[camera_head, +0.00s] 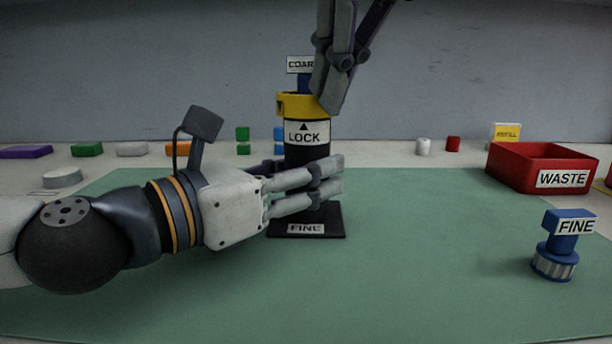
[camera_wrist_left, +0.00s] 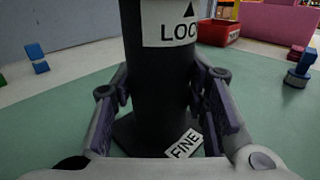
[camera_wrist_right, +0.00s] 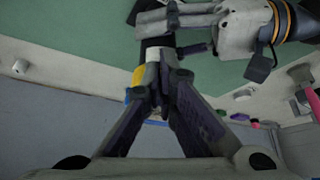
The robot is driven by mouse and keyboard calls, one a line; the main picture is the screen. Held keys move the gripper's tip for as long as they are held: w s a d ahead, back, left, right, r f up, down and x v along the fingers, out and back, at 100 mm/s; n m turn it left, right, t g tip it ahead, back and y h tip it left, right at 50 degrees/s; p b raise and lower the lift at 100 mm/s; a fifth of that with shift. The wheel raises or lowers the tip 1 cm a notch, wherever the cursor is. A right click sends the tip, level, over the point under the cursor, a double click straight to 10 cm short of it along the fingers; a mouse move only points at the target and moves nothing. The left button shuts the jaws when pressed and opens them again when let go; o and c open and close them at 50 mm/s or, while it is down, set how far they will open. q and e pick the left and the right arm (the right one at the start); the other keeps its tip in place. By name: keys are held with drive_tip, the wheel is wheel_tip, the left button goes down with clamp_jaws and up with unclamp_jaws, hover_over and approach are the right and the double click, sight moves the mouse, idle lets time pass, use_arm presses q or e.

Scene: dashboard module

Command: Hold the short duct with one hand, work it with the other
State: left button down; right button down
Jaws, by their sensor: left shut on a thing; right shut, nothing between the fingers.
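The short duct (camera_head: 306,155) is a black upright cylinder with a white LOCK label and an up arrow. It stands on a black base plate (camera_head: 290,232) labelled FINE. A yellow collar (camera_head: 290,104) rings its top. A blue piece (camera_head: 304,84) with a partly hidden COAR... tag shows above the collar. My left gripper (camera_head: 338,178) is shut on the duct's lower body, which shows between its fingers in the left wrist view (camera_wrist_left: 155,85). My right gripper (camera_head: 330,104) is shut and empty, pointing down at the collar's right side; I cannot tell whether it touches.
A blue cartridge (camera_head: 566,243) tagged FINE, with a ribbed grey lower part, stands on the green mat (camera_head: 430,270) at right. A red WASTE bin (camera_head: 520,175) is behind it. A REFILL tag (camera_head: 507,132) and small coloured blocks line the back. The mat's front right is clear.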

use_arm(q)
drive_tip(key=shift+d, duration=0.1)
use_arm(e)
drive_tip(key=r, duration=0.6)
drive_tip(key=shift+s+d, duration=0.15)
drive_tip(key=shift+s, duration=0.1)
use_arm(q)
drive_tip(key=c, duration=0.9)
unclamp_jaws()
drive_tip(key=shift+o, duration=0.2)
drive_tip(key=shift+a, duration=0.2)
